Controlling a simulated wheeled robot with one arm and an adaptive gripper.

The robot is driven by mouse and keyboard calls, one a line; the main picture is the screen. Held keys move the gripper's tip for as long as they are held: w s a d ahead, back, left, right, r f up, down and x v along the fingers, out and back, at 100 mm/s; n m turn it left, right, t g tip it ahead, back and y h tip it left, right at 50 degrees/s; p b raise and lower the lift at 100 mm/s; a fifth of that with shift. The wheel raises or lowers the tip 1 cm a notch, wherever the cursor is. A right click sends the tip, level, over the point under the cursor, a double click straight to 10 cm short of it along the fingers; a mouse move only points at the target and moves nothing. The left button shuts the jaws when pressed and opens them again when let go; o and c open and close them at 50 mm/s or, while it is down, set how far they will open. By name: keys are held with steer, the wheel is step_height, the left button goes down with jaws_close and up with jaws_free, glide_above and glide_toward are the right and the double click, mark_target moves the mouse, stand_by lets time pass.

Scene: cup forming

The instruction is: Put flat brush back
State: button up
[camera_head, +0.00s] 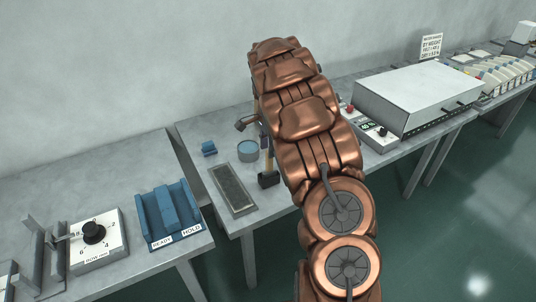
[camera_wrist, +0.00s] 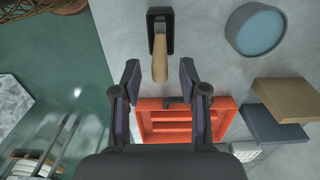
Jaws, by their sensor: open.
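A tan wooden handle (camera_wrist: 160,58) with a black rectangular piece (camera_wrist: 168,18) at its far end shows in the wrist view; it may be the flat brush, but I cannot tell whether the black piece is its head or a holder. It also shows in the head view as a tan handle (camera_head: 270,162) above a black base (camera_head: 268,180), beside my arm. My gripper (camera_wrist: 160,78) is open, its fingertips on either side of the handle's near end in the picture. Contact is not visible. In the head view my arm hides most of the gripper.
An orange tray (camera_wrist: 228,112) lies below the gripper. A round blue-topped dish (camera_wrist: 258,32), also in the head view (camera_head: 248,152), stands nearby. Brown (camera_wrist: 288,100) and blue-grey (camera_wrist: 275,127) blocks lie right. A dark flat tray (camera_head: 233,188) and small blue block (camera_head: 209,148) are on the table.

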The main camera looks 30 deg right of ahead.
step_height(320, 180, up, 8)
steer(key=shift+w+d+f+b, duration=0.1)
steer(key=shift+b, duration=1.05)
steer(key=s+a+r+n, duration=0.4)
steer(key=s+a+n, duration=0.4)
steer(key=s+a, duration=0.75)
steer(key=s+a+f+n, duration=0.2)
steer(key=s+n, duration=0.1)
steer(key=s, duration=0.4)
steer(key=s+a+f+n+g, duration=0.1)
steer(key=s+a+f+n, duration=0.1)
steer(key=s, duration=0.6)
steer(key=s+a+f+n, duration=0.2)
steer(key=s+a+n, duration=0.2)
steer(key=s+n, duration=0.2)
steer(key=shift+s+a+f+g, duration=0.2)
steer(key=shift+s+g, duration=0.1)
steer(key=shift+s, duration=0.55)
